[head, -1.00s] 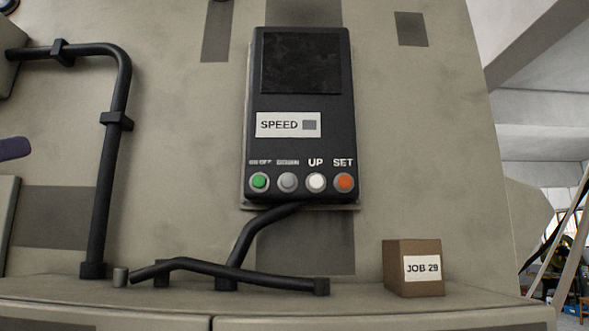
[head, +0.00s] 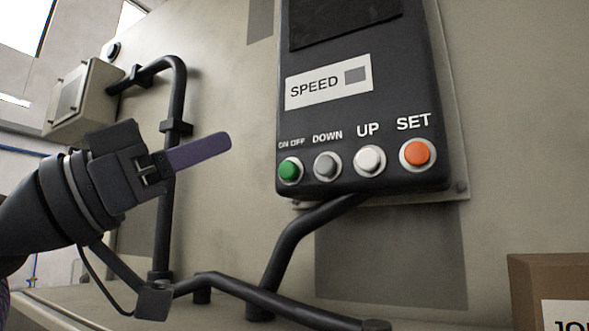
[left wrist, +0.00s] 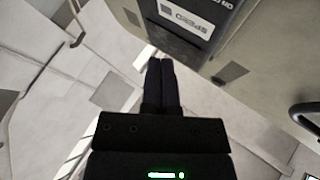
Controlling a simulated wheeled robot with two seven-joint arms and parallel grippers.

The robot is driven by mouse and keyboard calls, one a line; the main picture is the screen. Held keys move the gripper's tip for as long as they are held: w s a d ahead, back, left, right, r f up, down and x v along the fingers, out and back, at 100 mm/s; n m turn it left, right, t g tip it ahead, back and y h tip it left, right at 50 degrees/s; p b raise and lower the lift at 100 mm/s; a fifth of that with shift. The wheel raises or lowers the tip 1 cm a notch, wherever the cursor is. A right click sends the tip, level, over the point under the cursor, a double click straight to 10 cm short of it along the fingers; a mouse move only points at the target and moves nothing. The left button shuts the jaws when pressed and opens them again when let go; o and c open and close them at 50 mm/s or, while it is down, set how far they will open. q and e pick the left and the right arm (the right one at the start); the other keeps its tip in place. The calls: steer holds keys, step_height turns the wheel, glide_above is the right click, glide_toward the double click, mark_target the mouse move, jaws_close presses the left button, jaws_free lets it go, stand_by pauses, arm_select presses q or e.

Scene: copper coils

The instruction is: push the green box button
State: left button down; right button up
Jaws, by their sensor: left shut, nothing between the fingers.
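The green button (head: 290,170) is the leftmost of the row on the black control box (head: 360,100), under the label ON OFF. Beside it are a grey DOWN button (head: 327,165), a white UP button (head: 370,160) and an orange SET button (head: 418,153). My left gripper (head: 228,140) is shut and empty, its purple fingers pointing right toward the box, to the left of the green button and apart from it. In the left wrist view the shut fingers (left wrist: 161,66) lie below the box's SPEED label (left wrist: 190,18). The buttons are not visible there. My right gripper is not in view.
Black pipes (head: 178,95) run down the panel behind my left gripper and along the ledge below the box. A brown JOB 29 box (head: 530,275) stands at the lower right. A grey box (head: 82,98) is at the upper left.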

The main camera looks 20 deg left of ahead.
mark_target(288, 170)
arm_select(q)
steer(key=w+p, duration=0.2)
steer(key=w, duration=0.7)
steer(key=shift+d+p, duration=0.3)
steer(key=shift+d, duration=0.1)
stand_by(1.6)
steer(key=shift+w+p, duration=0.3)
steer(key=shift+w, duration=0.1)
steer(key=shift+w+p, duration=0.3)
steer(key=shift+w, duration=0.1)
stand_by(0.5)
stand_by(0.4)
steer(key=shift+s+b, duration=0.35)
steer(key=shift+s, duration=0.5)
